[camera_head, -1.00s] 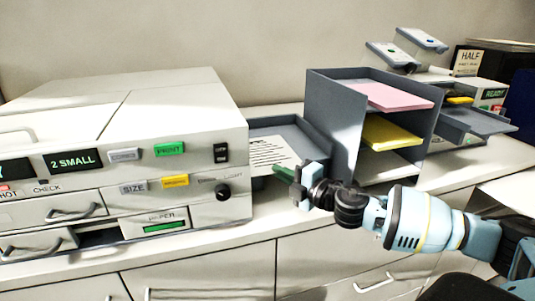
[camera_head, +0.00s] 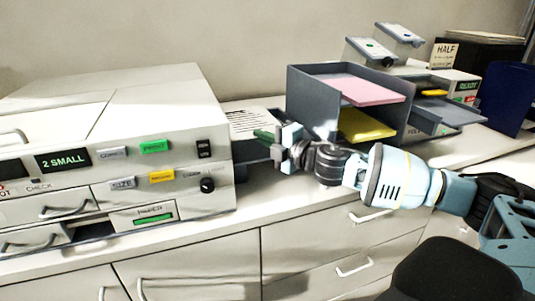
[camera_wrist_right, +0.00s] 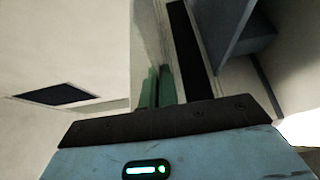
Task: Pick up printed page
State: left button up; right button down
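The printed page (camera_head: 252,122) is white with dark lines of text. In the head view it shows between the printer and the paper rack, above the dark grey output tray (camera_head: 254,152). My right gripper (camera_head: 266,136) has its green fingers at the page's near right edge and is shut on it. In the right wrist view the two green fingers (camera_wrist_right: 158,87) are close together; the page cannot be clearly made out there. Part of the page's near edge is hidden by the fingers. My left gripper is not in view.
The printer (camera_head: 105,150) stands left of the gripper. The paper rack (camera_head: 303,98) stands close on the right, with pink paper (camera_head: 370,90) and yellow paper (camera_head: 366,124). A second machine (camera_head: 462,82) stands further right. The counter's front strip (camera_head: 260,197) is clear.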

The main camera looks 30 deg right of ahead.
notch_tip(320, 180, up, 10)
jog(key=shift+f, duration=0.25)
dwell(0.5)
